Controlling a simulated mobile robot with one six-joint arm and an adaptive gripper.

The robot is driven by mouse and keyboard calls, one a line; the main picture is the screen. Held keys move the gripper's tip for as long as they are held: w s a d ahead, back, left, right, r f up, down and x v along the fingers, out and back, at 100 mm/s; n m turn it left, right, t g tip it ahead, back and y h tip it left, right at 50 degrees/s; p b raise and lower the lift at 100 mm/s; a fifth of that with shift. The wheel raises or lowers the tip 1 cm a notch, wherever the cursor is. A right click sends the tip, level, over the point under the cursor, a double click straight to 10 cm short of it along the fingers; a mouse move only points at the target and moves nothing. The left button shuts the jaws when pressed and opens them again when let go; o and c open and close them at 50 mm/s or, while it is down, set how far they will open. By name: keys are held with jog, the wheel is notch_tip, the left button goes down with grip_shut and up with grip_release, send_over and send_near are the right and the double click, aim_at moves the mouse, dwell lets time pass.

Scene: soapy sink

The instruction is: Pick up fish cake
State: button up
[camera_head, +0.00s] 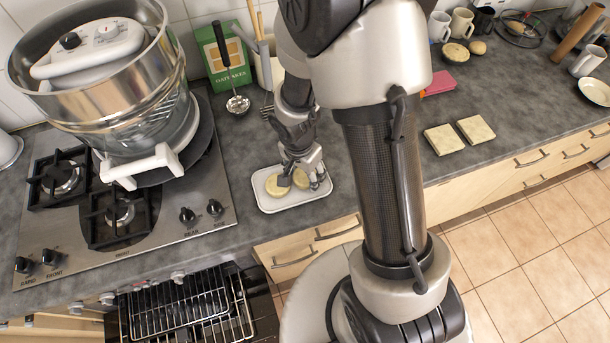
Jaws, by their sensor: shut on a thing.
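A white tray (290,204) lies on the counter to the right of the stove. Two round, pale yellow fish cakes are at the tray: the left fish cake (275,187) and the right fish cake (302,178). My gripper (302,184) points down over the tray and is shut on a fish cake, which looks to be the right one. My fingers hide part of both cakes. I cannot tell whether the held cake is clear of the tray.
A stove with a large steamer pot (105,80) stands at the left. A green box (222,58) and a utensil holder are behind the tray. An oven rack (180,308) sticks out below. Two square slabs (459,135) lie on the counter at the right.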

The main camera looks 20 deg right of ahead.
jog(key=shift+c, duration=0.8)
jog(key=shift+r, duration=0.15)
